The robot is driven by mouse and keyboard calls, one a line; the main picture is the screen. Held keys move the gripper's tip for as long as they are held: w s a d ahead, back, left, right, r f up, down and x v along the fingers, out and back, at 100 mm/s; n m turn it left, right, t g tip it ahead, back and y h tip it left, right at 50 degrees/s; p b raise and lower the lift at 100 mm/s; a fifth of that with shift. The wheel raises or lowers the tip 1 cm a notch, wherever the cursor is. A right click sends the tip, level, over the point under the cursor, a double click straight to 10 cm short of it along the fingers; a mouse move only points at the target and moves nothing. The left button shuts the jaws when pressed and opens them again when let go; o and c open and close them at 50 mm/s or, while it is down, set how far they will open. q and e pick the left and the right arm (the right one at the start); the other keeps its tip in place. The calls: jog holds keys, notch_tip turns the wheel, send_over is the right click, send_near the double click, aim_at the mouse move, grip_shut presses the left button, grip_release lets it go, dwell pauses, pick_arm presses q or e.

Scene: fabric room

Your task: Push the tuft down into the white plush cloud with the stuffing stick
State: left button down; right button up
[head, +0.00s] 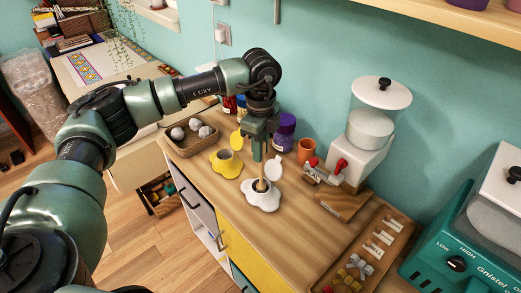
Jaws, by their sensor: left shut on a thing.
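The white plush cloud (262,203) lies on the wooden counter, with a dark opening on top and a white flap (274,168) standing up behind it. My left gripper (262,157) points down above the cloud. It is shut on the stuffing stick (261,176), which stands about upright. The stick's lower end is at the cloud's opening; I cannot tell how deep it reaches. No tuft can be made out in the opening, where the stick blocks part of the view. My right gripper is out of view.
A basket (170,143) of white tufts and a yellow plush piece (226,168) lie left of the cloud. A purple jar (285,132), an orange cup (305,151) and a white dispenser (366,130) stand behind. A wooden tray (335,272) lies right. Counter in front-right is clear.

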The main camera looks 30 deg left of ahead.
pick_arm(q)
notch_tip(320, 180, up, 10)
jog(key=p, duration=0.5)
jog(key=shift+p, duration=0.4)
jog(key=shift+f, duration=0.1)
